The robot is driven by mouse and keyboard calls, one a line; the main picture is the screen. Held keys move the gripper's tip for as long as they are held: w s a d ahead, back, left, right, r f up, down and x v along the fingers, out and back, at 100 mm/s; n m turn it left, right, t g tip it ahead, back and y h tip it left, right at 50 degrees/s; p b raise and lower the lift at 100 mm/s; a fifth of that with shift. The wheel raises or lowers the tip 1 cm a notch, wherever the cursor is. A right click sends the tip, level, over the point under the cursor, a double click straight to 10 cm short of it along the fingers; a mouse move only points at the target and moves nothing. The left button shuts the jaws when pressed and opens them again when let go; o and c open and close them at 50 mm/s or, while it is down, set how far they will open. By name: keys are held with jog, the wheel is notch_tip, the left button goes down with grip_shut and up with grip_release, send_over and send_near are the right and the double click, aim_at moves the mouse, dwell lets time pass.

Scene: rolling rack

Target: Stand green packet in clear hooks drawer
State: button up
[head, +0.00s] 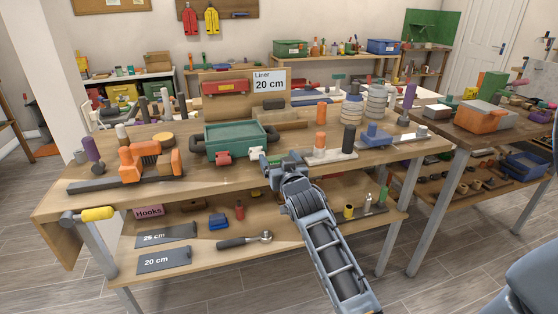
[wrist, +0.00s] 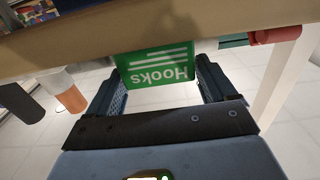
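The green packet (wrist: 158,68), printed "Hooks" in white, shows upside down in the wrist view. It sits between the two fingertips of my gripper (wrist: 160,78), with a finger flush at each side edge. A pink-fronted box labelled "Hooks" (head: 149,211) stands on the lower shelf at the left. I cannot make out a clear drawer.
The wooden bench (head: 215,184) holds a green tray (head: 237,139), an orange tool (head: 140,158) and several upright cylinders. Its lower shelf bears grey plates marked 25 cm (head: 166,236) and 20 cm (head: 164,259), and a ratchet (head: 243,240). A second bench stands at the right.

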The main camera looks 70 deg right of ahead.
jog(key=shift+o, duration=1.2)
jog(key=shift+r, duration=0.15)
jog(key=b+v, duration=0.1)
jog(key=v, duration=1.1)
jog(key=shift+b, duration=0.4)
